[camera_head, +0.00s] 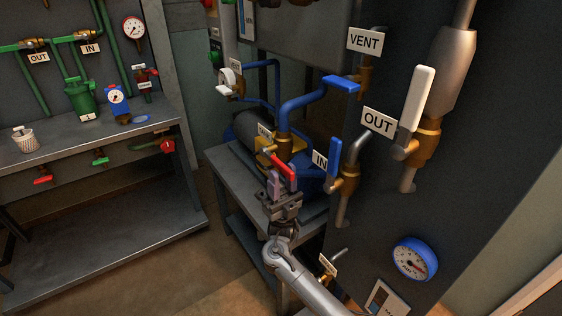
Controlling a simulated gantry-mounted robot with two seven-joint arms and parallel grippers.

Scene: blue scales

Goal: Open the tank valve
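A red lever handle (284,172) sits on a brass valve fitting with a yellow part (268,146), under a blue pipe on the tank stand. A small label beside it is too small and angled to read, so I cannot tell if it names the tank. My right gripper (283,187) is at the red handle, coming up from below. Its fingers look spread apart, with the handle's lower end close to them. I cannot tell whether they touch it. A grey and blue tank (246,126) lies behind the valve. My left gripper is not in view.
A dark panel on the right carries an IN valve with a blue handle (333,158), an OUT valve with a white handle (416,98), a VENT valve (341,82) and a blue gauge (415,258). A workbench (60,168) with green pipes stands at left; floor lies between.

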